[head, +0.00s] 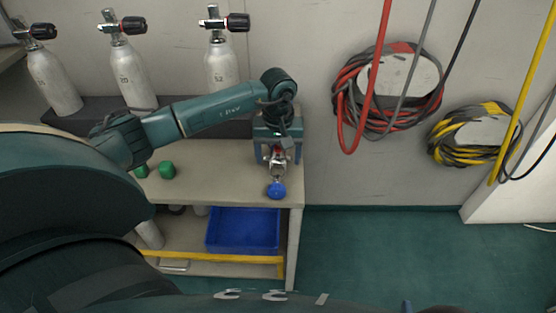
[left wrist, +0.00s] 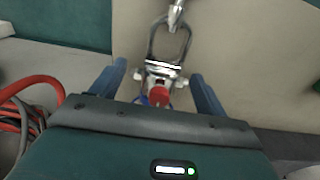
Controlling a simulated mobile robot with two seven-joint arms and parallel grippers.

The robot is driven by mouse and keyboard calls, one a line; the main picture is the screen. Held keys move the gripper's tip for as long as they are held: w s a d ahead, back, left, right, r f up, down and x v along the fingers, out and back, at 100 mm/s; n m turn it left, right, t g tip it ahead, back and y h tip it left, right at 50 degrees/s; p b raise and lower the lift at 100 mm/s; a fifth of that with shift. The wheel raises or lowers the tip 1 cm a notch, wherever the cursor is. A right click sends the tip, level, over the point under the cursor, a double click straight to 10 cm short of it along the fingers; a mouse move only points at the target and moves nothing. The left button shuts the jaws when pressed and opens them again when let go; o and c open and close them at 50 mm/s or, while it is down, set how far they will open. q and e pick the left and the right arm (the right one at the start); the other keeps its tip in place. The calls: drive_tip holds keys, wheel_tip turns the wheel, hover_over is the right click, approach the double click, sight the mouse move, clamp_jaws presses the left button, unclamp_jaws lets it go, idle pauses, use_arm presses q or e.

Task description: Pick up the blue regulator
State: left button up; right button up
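The blue regulator shows in the head view as a round blue knob (head: 277,190) near the front right of the bench top, with metal fittings leading back under my gripper. In the left wrist view its metal yoke (left wrist: 168,42) lies past the fingertips. Its body, with a red part and a bit of blue, is between the fingers; the blue knob is outside that view. My left gripper (head: 277,152) is over the regulator, fingers open on either side; it also shows in the left wrist view (left wrist: 160,75). Visible gaps separate fingers and fitting. My right gripper is not in view.
The bench (head: 215,185) holds two green knobs (head: 167,170). A blue bin (head: 243,231) sits below, behind a yellow rail (head: 215,258). Grey cylinders (head: 222,64) stand at the back. Red-grey (head: 345,100) and yellow-black hose coils (head: 445,150) hang on the wall. Green floor right is clear.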

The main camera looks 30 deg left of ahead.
sight(278, 148)
use_arm(q)
drive_tip(key=c, duration=1.1)
drive_tip(key=shift+r, duration=0.1)
wheel_tip(278, 148, up, 9)
drive_tip(key=shift+f+p, duration=0.15)
drive_tip(key=shift+p, duration=0.5)
drive_tip(key=shift+r, duration=0.65)
